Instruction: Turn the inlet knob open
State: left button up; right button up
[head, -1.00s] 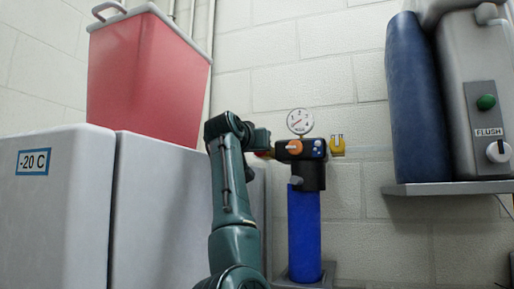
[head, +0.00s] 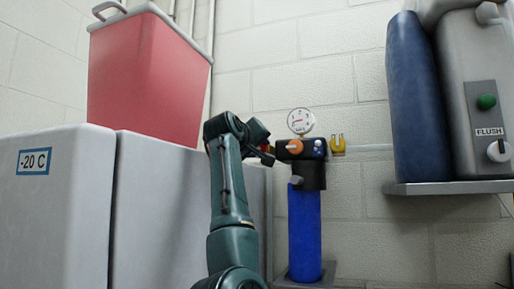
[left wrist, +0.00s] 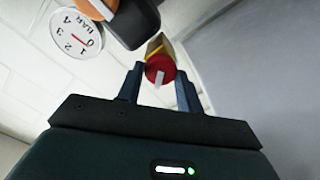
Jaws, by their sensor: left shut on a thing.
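A filter unit with a black head (head: 312,175) and a blue body (head: 304,235) stands by the wall. A red knob (left wrist: 160,68) with a white mark sits on a yellow fitting (left wrist: 157,43) at the head's left side. In the head view my gripper mostly hides this knob. My left gripper (head: 267,155) is there, its two fingers on either side of the red knob; it is shut on it, and the fingers also show in the left wrist view (left wrist: 160,84). An orange knob (head: 295,146) is on the head's front. My right gripper is out of view.
A round gauge (head: 300,121) tops the filter head, with a yellow fitting (head: 338,145) on its right. Grey cabinets (head: 165,200) carry a red bin (head: 150,80) at left. A shelf (head: 450,187) at right holds a grey machine (head: 475,90) and a blue cylinder (head: 417,100).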

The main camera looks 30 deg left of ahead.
pick_arm(q)
jog(key=shift+a+f+n, duration=0.1)
jog(key=shift+f+n, duration=0.05)
jog(key=shift+n, duration=4.85)
jog(key=o, duration=1)
jog(key=shift+s, duration=0.1)
jog(key=shift+c, duration=0.2)
jog(key=shift+s, duration=0.1)
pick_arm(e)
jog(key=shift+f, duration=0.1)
pick_arm(q)
jog(key=b+v, duration=0.5)
jog(key=v, duration=0.8)
jog(key=shift+b, duration=0.4)
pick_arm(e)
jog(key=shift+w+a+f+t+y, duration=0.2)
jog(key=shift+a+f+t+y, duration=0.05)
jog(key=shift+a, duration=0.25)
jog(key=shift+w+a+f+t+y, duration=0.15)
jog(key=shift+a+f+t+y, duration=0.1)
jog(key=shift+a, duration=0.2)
